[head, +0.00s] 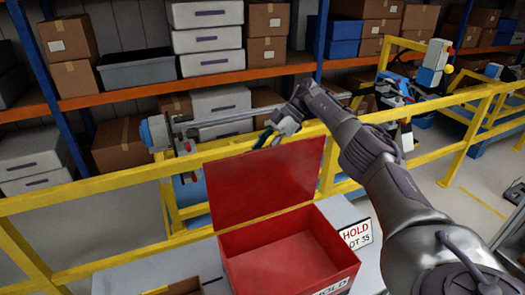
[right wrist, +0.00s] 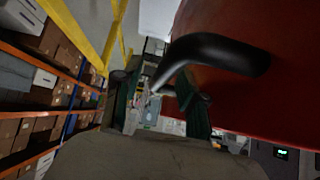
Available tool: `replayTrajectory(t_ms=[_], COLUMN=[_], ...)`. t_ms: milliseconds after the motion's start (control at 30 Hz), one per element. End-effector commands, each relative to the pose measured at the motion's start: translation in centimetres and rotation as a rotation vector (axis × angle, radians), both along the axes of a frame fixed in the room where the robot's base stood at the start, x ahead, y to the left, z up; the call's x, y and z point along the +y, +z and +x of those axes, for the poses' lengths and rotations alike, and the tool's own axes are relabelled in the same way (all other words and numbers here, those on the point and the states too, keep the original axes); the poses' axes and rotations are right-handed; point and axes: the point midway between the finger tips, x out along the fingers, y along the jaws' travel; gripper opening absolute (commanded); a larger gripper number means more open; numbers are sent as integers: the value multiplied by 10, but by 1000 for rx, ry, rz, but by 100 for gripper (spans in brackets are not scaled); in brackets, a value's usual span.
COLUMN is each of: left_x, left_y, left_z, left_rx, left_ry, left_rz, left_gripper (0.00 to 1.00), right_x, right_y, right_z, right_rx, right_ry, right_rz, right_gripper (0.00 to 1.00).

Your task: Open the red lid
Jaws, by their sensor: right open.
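The red lid (head: 265,180) stands raised, close to upright, along the back edge of the red box (head: 290,250). The box is open and its visible interior looks empty. My right gripper (head: 268,137) is just behind the lid's top edge, with its arm reaching over from the right. In the right wrist view its jaws (right wrist: 155,98) are open. The lid's red face (right wrist: 275,105) fills the right side there, and a black handle (right wrist: 215,52) on it lies close to one finger. I cannot tell whether they touch. My left gripper is not in view.
The box stands on a light grey surface (head: 355,268) beside a HOLD sign (head: 356,235). A yellow rail (head: 110,185) runs behind it. Shelves with cardboard boxes (head: 70,38) and grey bins (head: 138,68) stand farther back. An open cardboard box (head: 182,287) is at the front left.

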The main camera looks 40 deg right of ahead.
Motion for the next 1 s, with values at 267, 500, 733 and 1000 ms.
replayTrajectory(t_ms=[267,500,733,1000], left_x=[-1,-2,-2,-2], left_y=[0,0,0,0], left_z=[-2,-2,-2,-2], left_rx=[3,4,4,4], left_ry=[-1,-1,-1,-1], left_rz=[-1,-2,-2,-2], left_gripper=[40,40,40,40], right_x=[0,0,0,0], right_y=[54,86,92,92], right_z=[1,0,0,0], right_rx=[-5,-1,2,2], right_ry=[1,1,0,0], right_rz=[-1,0,-1,-1], right_gripper=[41,41,41,41])
